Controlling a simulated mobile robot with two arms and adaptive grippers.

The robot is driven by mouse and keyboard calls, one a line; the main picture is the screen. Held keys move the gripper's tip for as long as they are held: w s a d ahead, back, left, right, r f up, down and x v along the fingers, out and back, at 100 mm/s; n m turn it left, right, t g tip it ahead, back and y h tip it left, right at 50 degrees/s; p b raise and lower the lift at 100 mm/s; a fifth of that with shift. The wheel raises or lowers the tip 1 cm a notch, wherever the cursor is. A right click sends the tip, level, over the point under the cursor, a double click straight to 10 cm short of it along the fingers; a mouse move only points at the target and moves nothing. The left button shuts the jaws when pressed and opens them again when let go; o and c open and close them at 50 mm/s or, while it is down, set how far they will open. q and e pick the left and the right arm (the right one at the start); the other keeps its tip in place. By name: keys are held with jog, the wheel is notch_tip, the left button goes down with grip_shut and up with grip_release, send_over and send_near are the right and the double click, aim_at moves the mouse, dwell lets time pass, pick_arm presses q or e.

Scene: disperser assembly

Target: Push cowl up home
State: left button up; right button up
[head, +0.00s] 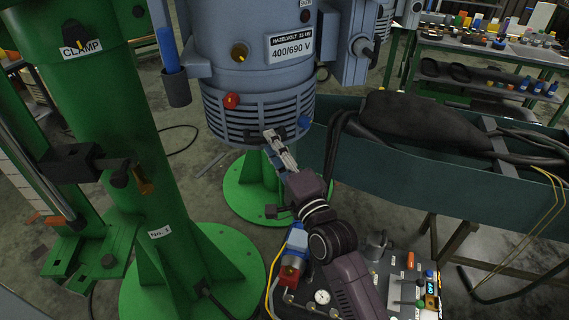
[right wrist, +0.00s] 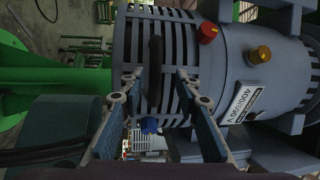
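The cowl (head: 222,115) is the slotted grey-blue ring at the bottom of the motor housing. It also shows slotted in the right wrist view (right wrist: 178,60). A black bar handle (right wrist: 154,62) is on its side. My right gripper (head: 270,137) reaches up to the cowl's lower front. In the right wrist view its two fingers (right wrist: 158,84) stand apart, one on each side of the handle, with gaps visible. Whether a fingertip touches the cowl, I cannot tell. A red knob (head: 231,100) and a blue knob (head: 305,122) flank that area. My left gripper is not in view.
A green post marked CLAMP (head: 95,110) stands at left. A green base (head: 240,190) lies below the motor. A teal trough (head: 400,170) with thick black hoses is at right. A control panel (head: 405,285) is at the lower right. A tool table (head: 480,45) is behind.

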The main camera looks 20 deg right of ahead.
jog(key=r+v, duration=0.1)
jog(key=v, duration=0.7)
jog(key=shift+s+f, duration=0.3)
jog(key=shift+f, duration=0.1)
jog(key=shift+f, duration=0.15)
